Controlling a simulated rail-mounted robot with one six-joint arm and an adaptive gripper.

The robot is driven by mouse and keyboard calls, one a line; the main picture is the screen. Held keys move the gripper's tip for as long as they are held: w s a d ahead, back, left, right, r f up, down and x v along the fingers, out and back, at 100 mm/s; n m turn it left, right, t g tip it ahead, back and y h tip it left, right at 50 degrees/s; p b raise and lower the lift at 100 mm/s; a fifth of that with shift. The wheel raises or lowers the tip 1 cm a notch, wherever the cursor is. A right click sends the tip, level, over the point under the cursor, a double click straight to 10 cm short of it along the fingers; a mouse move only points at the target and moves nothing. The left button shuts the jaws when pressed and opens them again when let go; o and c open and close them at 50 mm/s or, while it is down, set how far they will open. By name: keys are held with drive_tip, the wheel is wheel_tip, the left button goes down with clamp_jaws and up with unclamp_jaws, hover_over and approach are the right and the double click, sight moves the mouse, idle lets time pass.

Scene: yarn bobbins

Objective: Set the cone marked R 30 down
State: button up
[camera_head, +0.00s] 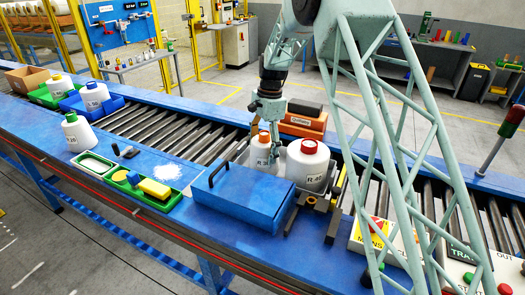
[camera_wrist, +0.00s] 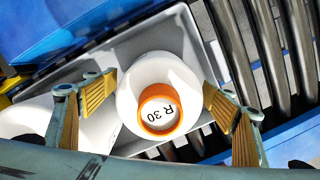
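The cone marked R 30 (camera_wrist: 160,75) is white with an orange ring around its top. In the head view the R 30 cone (camera_head: 260,158) is behind the blue box, left of the white R 40 cone (camera_head: 305,168) with a red top. My gripper (camera_head: 268,118) is over it, partly hidden by the arm. A grey tray (camera_wrist: 130,48) lies beneath the cone; whether its base touches the tray is hidden.
A blue lidded box (camera_head: 243,196) with a black handle stands in front. An orange bin (camera_head: 303,122) is behind. Green (camera_head: 48,99) and blue (camera_head: 74,108) trays with cones are at far left. Rollers (camera_head: 185,138) run along the line.

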sight(265, 133)
drive_tip(key=shift+r, duration=0.1)
idle(0.3)
drive_tip(key=r, duration=0.7)
drive_tip(key=d+r, duration=0.1)
drive_tip(key=r, duration=0.3)
drive_tip(key=shift+w, duration=0.4)
drive_tip(key=shift+d+r, duration=0.1)
drive_tip(key=shift+r, duration=0.4)
